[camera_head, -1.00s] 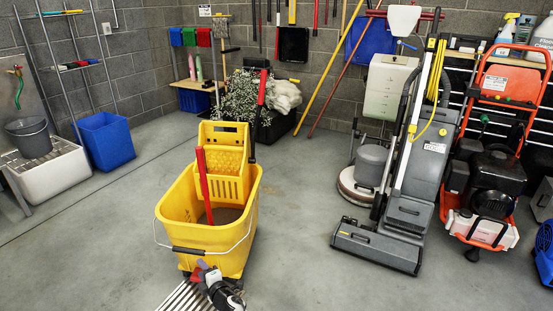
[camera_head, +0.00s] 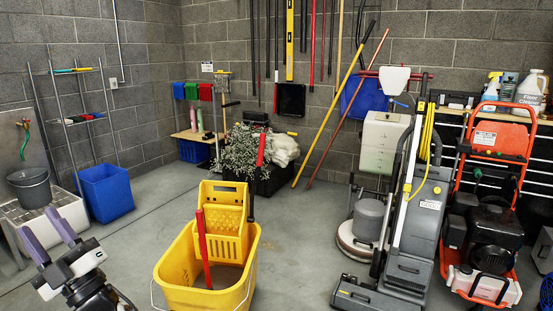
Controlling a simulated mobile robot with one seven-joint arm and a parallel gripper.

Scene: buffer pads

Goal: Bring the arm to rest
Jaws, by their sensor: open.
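My gripper (camera_head: 55,231) is at the lower left. Its two purple-tipped fingers point up and to the left, spread apart with nothing between them. It is left of the yellow mop bucket (camera_head: 178,268) and apart from it in the picture. Part of my arm shows below the gripper at the bottom edge; the rest is out of view.
The yellow mop bucket with its wringer (camera_head: 222,213) stands in the middle. A blue bin (camera_head: 107,195) and a low sink with a grey bucket (camera_head: 31,188) are at the left. A floor machine (camera_head: 412,230) and an orange-framed washer (camera_head: 494,145) stand at the right. Open floor lies between.

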